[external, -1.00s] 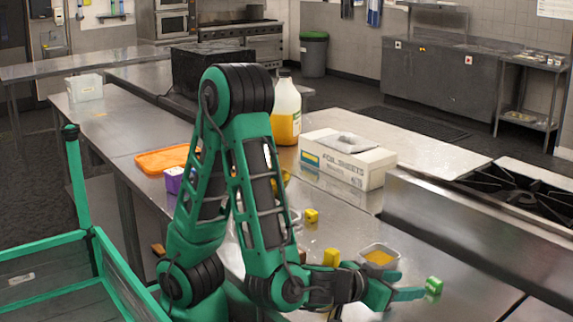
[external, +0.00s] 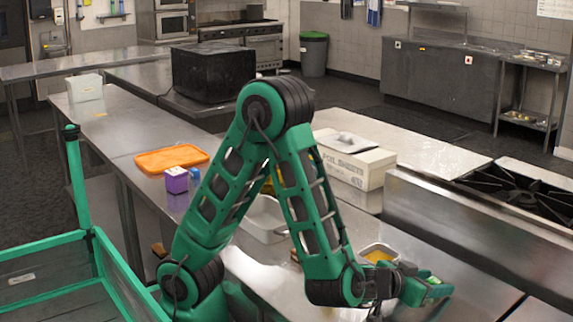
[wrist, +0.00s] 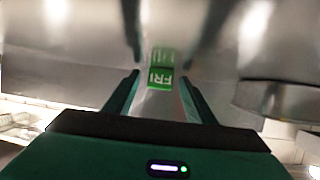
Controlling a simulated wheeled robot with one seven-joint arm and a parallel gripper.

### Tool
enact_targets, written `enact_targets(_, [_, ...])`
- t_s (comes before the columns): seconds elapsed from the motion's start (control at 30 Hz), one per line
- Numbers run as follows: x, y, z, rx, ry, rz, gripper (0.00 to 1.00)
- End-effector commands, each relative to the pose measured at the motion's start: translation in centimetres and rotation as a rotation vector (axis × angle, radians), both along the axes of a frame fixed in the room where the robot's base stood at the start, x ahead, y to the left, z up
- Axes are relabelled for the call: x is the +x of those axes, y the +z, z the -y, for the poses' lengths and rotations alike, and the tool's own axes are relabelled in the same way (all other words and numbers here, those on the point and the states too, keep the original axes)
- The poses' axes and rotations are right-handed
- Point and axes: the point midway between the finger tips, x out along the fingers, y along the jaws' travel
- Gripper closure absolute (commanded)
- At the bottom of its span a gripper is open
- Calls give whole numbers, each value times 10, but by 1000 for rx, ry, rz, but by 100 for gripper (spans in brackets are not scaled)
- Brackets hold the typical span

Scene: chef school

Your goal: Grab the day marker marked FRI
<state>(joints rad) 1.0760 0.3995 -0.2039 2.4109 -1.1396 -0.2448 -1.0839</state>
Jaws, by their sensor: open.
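The FRI day marker is a small bright green block (wrist: 160,78) with white "FRI" lettering, on the shiny steel counter in the wrist view. Its reflection shows on the steel. In the external view it is a green patch (external: 434,281) at my gripper, partly hidden by the fingers. My gripper (external: 428,289) is low over the counter. In the wrist view its two dark green fingers are apart, one on each side of the marker, which appears in line with the gap near the fingertips. I see no finger closed on it.
A clear tub with yellow contents (external: 378,253) stands just behind my wrist. A white tub (external: 265,219), a purple block (external: 176,180), a blue block (external: 195,173) and an orange tray (external: 172,158) lie farther left. A foil sheets box (external: 352,162) stands behind. Counter right of my gripper is clear.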

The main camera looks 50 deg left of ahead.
Motion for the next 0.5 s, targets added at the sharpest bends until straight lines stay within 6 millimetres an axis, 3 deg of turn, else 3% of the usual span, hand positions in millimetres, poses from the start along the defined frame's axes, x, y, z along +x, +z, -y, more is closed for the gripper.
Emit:
enact_targets(0.17, [0, 0, 0, 0, 0, 0, 50])
enact_targets(0.37, [0, 0, 0, 0, 0, 0, 93])
enact_targets(0.5, [0, 0, 0, 0, 0, 0, 94])
